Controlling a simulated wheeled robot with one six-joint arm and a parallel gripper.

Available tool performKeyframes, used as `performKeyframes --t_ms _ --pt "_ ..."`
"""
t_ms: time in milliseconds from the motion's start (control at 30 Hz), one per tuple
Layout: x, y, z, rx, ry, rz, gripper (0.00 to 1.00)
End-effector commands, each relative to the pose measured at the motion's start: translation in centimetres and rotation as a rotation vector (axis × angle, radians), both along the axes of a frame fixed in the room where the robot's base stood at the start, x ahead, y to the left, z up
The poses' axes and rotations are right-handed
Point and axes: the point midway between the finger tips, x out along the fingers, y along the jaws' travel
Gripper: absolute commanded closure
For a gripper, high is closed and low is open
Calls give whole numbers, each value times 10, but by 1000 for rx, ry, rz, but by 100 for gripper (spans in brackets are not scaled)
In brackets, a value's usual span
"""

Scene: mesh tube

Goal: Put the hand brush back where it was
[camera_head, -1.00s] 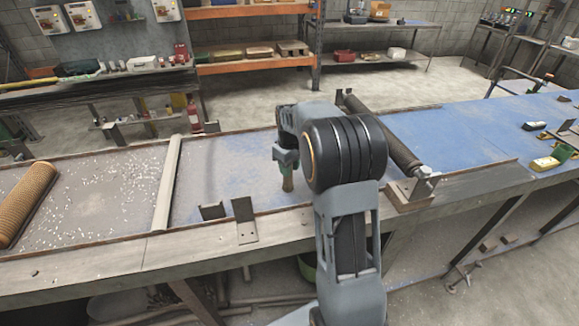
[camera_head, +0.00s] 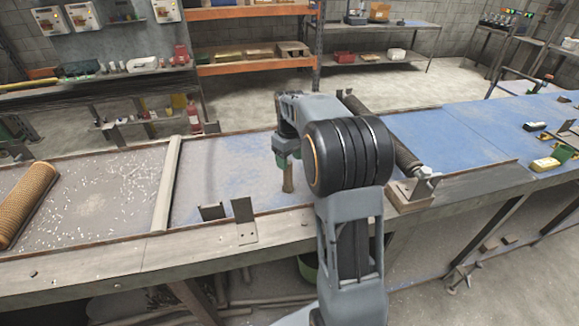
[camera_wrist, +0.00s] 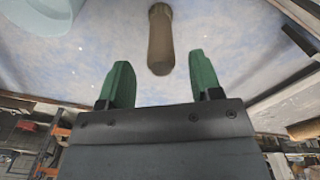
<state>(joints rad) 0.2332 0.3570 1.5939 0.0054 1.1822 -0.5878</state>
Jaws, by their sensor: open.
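The hand brush shows as a brown, upright handle (camera_head: 287,179) on the blue bench surface, just below my gripper. In the wrist view the handle (camera_wrist: 160,42) lies beyond the gap between the fingertips, apart from both. Its bristle end cannot be made out. My gripper (camera_head: 285,158), with green fingers, is open and empty above the handle; the spread fingers also show in the wrist view (camera_wrist: 161,75).
A mesh tube (camera_head: 25,205) lies on the speckled left part of the bench (camera_head: 95,205). Metal brackets (camera_head: 243,222) stand at the front edge. A dark roller (camera_head: 395,145) lies right of my arm. Small yellow and dark items (camera_head: 545,163) sit far right.

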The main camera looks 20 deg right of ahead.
Motion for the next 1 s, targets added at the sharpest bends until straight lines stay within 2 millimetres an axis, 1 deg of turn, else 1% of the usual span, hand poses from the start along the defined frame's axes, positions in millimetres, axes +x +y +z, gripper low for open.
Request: performKeyframes --t_ms 33,100,300,467,567,667,767,800,867,900,1000 --pt "1 0 11 -1 -5 0 41" --pt "0 0 25 -1 -4 0 41" --pt "0 0 58 0 -2 0 41" --pt "-1 0 74 0 0 0 41" --pt "-7 5 83 -2 -10 -8 41" --pt "-25 19 92 -9 -44 -37 41" --pt "-57 41 96 -14 -99 -87 41" --pt "-72 50 96 -14 -124 -112 41" --pt "-95 62 93 -10 -163 -148 41" --pt "-110 69 90 -7 -187 -172 41" --pt "-144 84 78 7 -244 -226 41"
